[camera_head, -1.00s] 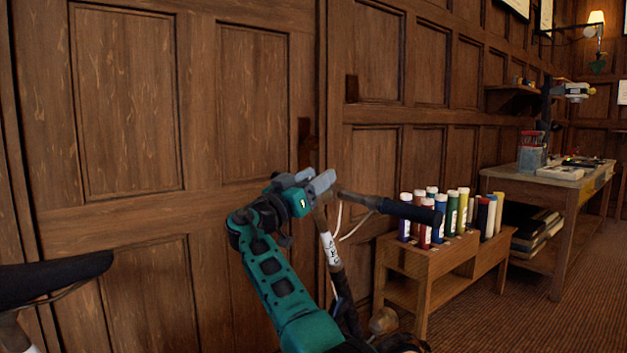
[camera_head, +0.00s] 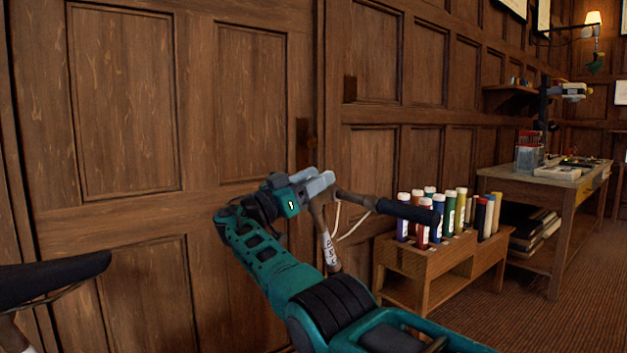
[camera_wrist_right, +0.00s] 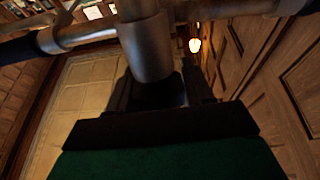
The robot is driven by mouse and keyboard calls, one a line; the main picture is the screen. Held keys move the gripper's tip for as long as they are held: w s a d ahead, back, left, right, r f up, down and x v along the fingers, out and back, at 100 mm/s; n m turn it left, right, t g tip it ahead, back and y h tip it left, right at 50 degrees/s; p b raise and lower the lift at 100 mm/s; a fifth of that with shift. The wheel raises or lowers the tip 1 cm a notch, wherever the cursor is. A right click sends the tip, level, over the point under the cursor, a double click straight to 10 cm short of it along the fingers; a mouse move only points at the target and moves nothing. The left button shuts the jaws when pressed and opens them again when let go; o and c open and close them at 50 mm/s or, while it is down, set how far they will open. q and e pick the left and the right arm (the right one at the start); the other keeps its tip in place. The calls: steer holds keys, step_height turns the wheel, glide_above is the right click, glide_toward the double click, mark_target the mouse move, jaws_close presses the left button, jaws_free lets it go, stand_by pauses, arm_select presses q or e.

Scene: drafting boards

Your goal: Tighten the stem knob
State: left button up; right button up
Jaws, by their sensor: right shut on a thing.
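A bicycle stands in front of the panelled wall. Its handlebar (camera_head: 357,199) ends in a black grip (camera_head: 408,211) on the right, above a brown tube (camera_head: 325,238) with a white label. My right gripper (camera_head: 318,184) is at the top of this tube, beside the handlebar. In the right wrist view, its dark fingers are shut on the dark stem knob (camera_wrist_right: 158,95) at the end of a metal stem tube (camera_wrist_right: 146,45). The fingers hide most of the knob. In the head view the gripper hides it. My left gripper is out of view.
The bicycle's black saddle (camera_head: 50,282) is at the left edge. A wooden rack (camera_head: 425,262) with several coloured tubes stands right of the handlebar. Behind it is a workbench (camera_head: 540,180). Carpet at lower right is clear.

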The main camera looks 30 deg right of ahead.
steer(key=shift+d+r, duration=0.1)
stand_by(0.4)
steer(key=o, duration=1)
steer(key=shift+c, duration=0.2)
